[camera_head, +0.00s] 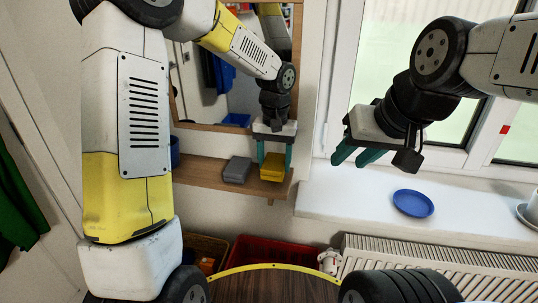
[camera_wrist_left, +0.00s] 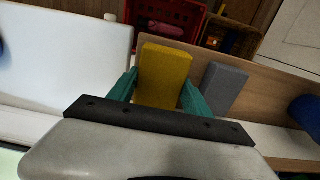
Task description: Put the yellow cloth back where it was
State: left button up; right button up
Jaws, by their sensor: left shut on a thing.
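The yellow cloth (camera_head: 272,167) is a folded block at the right end of the wooden shelf (camera_head: 205,174) under the mirror. My left gripper (camera_head: 274,152) comes down from above and is shut on the cloth, with one teal finger on each side. The cloth also shows between the fingers in the left wrist view (camera_wrist_left: 164,75). It is at the shelf top; I cannot tell whether it rests on it. My right gripper (camera_head: 357,153) hangs above the windowsill with its teal fingers apart and nothing between them.
A grey folded cloth (camera_head: 237,169) lies on the shelf just left of the yellow one. A blue plate (camera_head: 413,203) lies on the white windowsill (camera_head: 340,200). A red crate (camera_head: 262,253) stands below the shelf. The mirror (camera_head: 235,95) is close behind my left arm.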

pick_arm(q)
jog(key=shift+w+a, duration=0.1)
jog(key=shift+w, duration=0.1)
jog(key=shift+w+a+f, duration=0.1)
jog(key=shift+w+f, duration=0.1)
jog(key=shift+f, duration=0.75)
jog(key=shift+w+a+f, duration=0.1)
jog(key=shift+w+f, duration=0.05)
jog(key=shift+f, duration=0.75)
jog(key=o, duration=1.3)
jog(key=shift+d, duration=0.1)
jog(key=shift+r, duration=0.15)
